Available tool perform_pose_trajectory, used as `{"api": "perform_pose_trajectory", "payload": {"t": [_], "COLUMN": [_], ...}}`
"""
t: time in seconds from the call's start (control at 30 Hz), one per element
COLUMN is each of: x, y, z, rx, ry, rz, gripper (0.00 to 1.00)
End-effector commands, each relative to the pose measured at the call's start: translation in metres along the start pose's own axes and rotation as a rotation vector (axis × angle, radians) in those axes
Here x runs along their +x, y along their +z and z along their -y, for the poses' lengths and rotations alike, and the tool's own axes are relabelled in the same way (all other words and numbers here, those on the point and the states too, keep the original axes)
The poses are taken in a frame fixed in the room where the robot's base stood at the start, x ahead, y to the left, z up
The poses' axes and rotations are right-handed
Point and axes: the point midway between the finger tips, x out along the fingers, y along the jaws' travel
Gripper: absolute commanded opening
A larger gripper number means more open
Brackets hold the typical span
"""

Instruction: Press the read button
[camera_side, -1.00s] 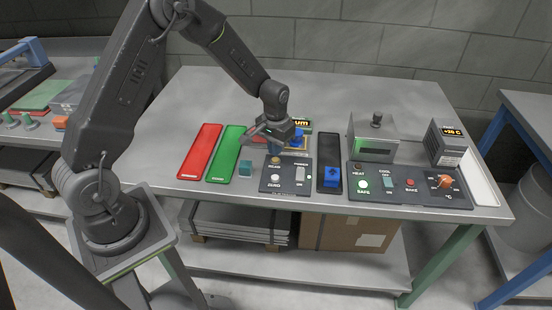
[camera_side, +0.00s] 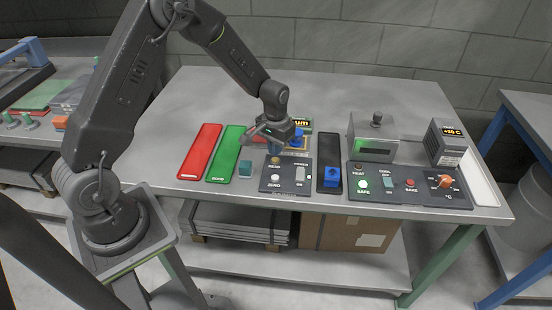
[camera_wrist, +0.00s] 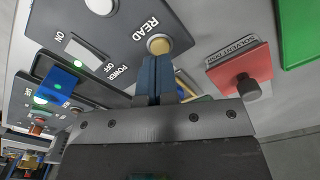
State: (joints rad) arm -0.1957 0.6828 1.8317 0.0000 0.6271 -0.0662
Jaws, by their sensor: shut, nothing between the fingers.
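The read button (camera_side: 275,160) is a round amber button at the upper left of a dark panel (camera_side: 287,188). In the wrist view the button (camera_wrist: 159,44) has the word READ beside it. My gripper (camera_wrist: 156,60) is shut and empty, with its blue fingers together. Its tips meet the edge of the button in the wrist view; I cannot tell whether they touch it. In the side view my gripper (camera_side: 275,149) hangs just above and behind the button.
The same panel carries a white zero button (camera_side: 275,178) and a power switch (camera_side: 300,173).

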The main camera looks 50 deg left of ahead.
Motion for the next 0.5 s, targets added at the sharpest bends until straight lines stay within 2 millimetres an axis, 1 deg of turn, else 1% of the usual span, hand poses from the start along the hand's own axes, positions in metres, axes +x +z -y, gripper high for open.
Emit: {"api": "perform_pose_trajectory", "payload": {"t": [0.23, 0.5], "x": [0.0016, 0.0092], "y": [0.0, -0.0001], "z": [0.0, 0.0], "rx": [0.0, 0.0], "ry": [0.0, 0.0], "rz": [0.0, 0.001], "gripper": [0.0, 0.0]}}
